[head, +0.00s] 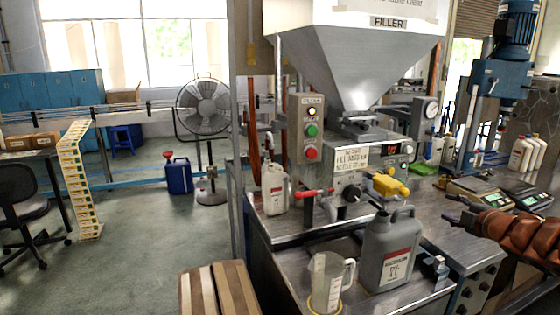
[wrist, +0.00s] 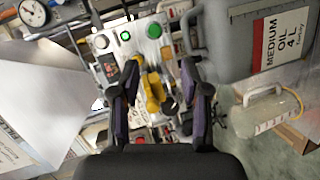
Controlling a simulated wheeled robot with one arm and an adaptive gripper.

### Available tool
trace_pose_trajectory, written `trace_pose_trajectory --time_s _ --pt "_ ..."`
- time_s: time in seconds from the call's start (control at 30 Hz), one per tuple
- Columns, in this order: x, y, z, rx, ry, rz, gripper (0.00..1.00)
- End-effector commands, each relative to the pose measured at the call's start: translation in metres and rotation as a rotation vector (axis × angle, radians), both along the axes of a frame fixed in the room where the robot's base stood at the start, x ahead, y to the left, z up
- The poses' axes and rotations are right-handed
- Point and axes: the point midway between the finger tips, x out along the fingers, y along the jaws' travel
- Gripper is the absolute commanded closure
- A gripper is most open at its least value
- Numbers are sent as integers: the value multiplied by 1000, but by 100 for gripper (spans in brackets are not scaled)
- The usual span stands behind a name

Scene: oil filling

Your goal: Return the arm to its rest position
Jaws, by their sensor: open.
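My gripper (head: 452,208) is at the right of the head view, over the right part of the steel bench. In the wrist view my gripper (wrist: 159,70) has its two dark fingers spread apart with nothing held between them. The yellow valve handle (wrist: 152,92) of the filler shows beyond the gap, apart from the fingers. My brown-orange arm (head: 522,235) reaches in from the right edge, roughly level. The grey oil jug (head: 390,252) stands upright on the bench, left of my gripper; in the wrist view its label reads medium oil 4 L.
A clear measuring jug (head: 327,282) stands at the bench's front. The filler hopper (head: 355,55) rises behind the control panel. A white bottle (head: 275,188) stands left of the panel. Scales (head: 485,190) and white bottles (head: 527,153) are at the right. The floor (head: 140,240) at left is largely clear.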

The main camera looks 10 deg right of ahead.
Motion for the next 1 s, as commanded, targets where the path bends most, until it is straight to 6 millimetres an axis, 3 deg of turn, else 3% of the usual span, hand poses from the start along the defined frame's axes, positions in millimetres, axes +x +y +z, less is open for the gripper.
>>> trace_pose_trajectory --time_s 0.1,0.23,0.47,0.77,1.0 --pt "11 16 12 70 36 -132 54" --pt "7 33 12 165 92 -282 54" --pt "-29 77 -9 356 232 -537 54" --pt "-129 166 -62 604 506 -843 54" --pt "-239 255 -103 755 795 -1050 54"
